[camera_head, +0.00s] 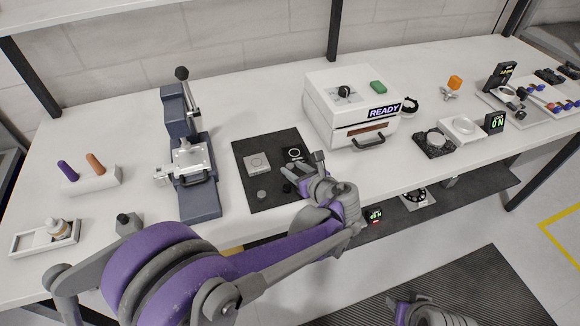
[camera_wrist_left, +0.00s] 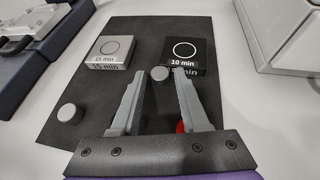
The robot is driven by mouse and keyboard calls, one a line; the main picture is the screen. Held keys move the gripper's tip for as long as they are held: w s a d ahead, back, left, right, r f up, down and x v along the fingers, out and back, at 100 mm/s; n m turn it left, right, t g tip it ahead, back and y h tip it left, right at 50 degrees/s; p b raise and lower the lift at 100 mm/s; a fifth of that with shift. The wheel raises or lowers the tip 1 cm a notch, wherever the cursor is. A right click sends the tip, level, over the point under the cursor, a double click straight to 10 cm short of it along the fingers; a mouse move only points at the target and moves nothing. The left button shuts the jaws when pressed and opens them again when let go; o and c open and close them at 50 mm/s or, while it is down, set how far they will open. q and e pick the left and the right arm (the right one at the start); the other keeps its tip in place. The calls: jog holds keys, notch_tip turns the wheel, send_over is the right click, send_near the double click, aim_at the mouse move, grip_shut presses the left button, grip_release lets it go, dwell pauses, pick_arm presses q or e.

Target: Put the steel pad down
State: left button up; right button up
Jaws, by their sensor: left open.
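My left gripper (camera_head: 287,178) is open over the dark mat (camera_head: 247,189), its fingers pointing toward the mat's back edge. In the left wrist view, a small grey round pad (camera_wrist_left: 160,73) shows between the open fingertips (camera_wrist_left: 159,76), with gaps on both sides. It appears to rest on the mat. A second grey round pad (camera_wrist_left: 70,116) lies on the mat to the left, also in the head view (camera_head: 262,194). No label shows which is the steel one. A part of my right arm's end shows at the head view's bottom edge; its jaws are unclear.
A grey "15 min" block (camera_wrist_left: 110,52) and a black "10 min" block (camera_wrist_left: 187,54) sit behind the pads. A red piece (camera_wrist_left: 181,127) is partly hidden by the right finger. A blue-grey press (camera_head: 190,165) stands left, a white "READY" box (camera_head: 345,105) right.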

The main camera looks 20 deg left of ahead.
pick_arm(q)
grip_shut()
dwell(0.3)
